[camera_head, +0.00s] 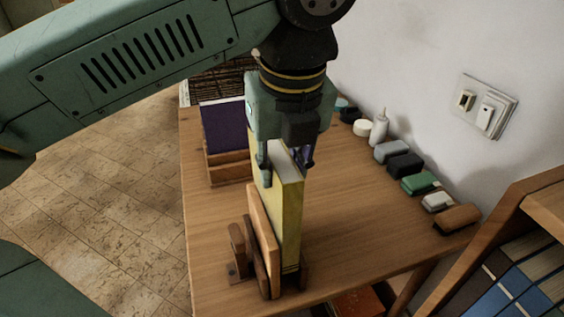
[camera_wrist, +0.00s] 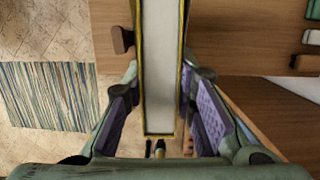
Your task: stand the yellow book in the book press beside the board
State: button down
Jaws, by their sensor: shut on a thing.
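The yellow book (camera_head: 287,215) is upright, its pale page edge facing up. My gripper (camera_head: 285,165) is shut on its upper part, one finger on each side. The book press (camera_head: 236,250) stands near the front of the table, with a wooden board (camera_head: 262,235) and a screw handle on its left. The book's lower end is down in the press, just right of the board. Whether it touches the press base is hard to tell. In the wrist view, the book (camera_wrist: 160,70) runs between the two purple finger pads, and the press handle (camera_wrist: 122,40) shows to its left.
A purple book (camera_head: 223,127) stands in a wooden holder (camera_head: 230,170) at the table's back left. Several small blocks and a white bottle (camera_head: 379,127) line the wall side. A shelf of books (camera_head: 510,280) is at the lower right. The table (camera_head: 345,220) is clear right of the press.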

jog(key=shift+f+b, duration=2.8)
jog(key=shift+f, duration=1)
jog(key=c, duration=1.2)
grip_release()
jog(key=shift+c, duration=0.2)
jog(key=shift+s+d+r+p, duration=0.1)
jog(key=shift+s+r+p, duration=0.15)
jog(key=shift+r+p, duration=0.75)
jog(key=shift+s+d+r+p, duration=0.15)
jog(key=shift+r+p, duration=0.3)
jog(key=shift+r, duration=0.9)
jog(key=shift+s+a+r+p, duration=0.1)
jog(key=shift+s+r+p, duration=0.2)
jog(key=shift+r+p, duration=0.7)
jog(key=shift+r+b, duration=0.15)
jog(key=shift+b, duration=0.15)
jog(key=shift+s+d+r, duration=0.15)
jog(key=shift+s+r, duration=0.05)
jog(key=shift+r, duration=1.05)
jog(key=shift+s+d+r, duration=0.15)
jog(key=shift+s+r, duration=0.05)
jog(key=shift+r, duration=1)
jog(key=shift+s+d+r, duration=0.15)
jog(key=shift+s+r, duration=0.05)
jog(key=shift+r, duration=1.05)
